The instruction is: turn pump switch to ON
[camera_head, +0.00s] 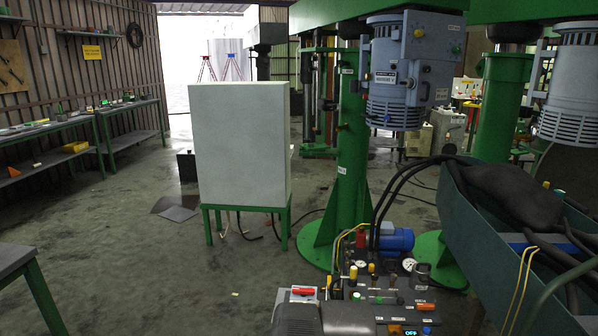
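A pump unit with a control panel (385,312) stands at the bottom centre of the head view. A blue motor (396,239) sits behind the panel. Near the bottom edge a small lit label (410,332) appears to read OFF, with an orange part (395,329) to its left and a blue one (427,330) to its right. I cannot tell for sure which part is the pump switch. A red handle (303,291) lies on a pale plate at the panel's left. The frame cuts off the panel's lower part. My gripper is not in view.
A large white cabinet (240,145) on a green stand is left of the unit. Green columns (352,160) rise behind. A trough (478,230) with dark hoses is close on the right. Open floor (130,255) lies left, with a table corner (18,258) at the left edge.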

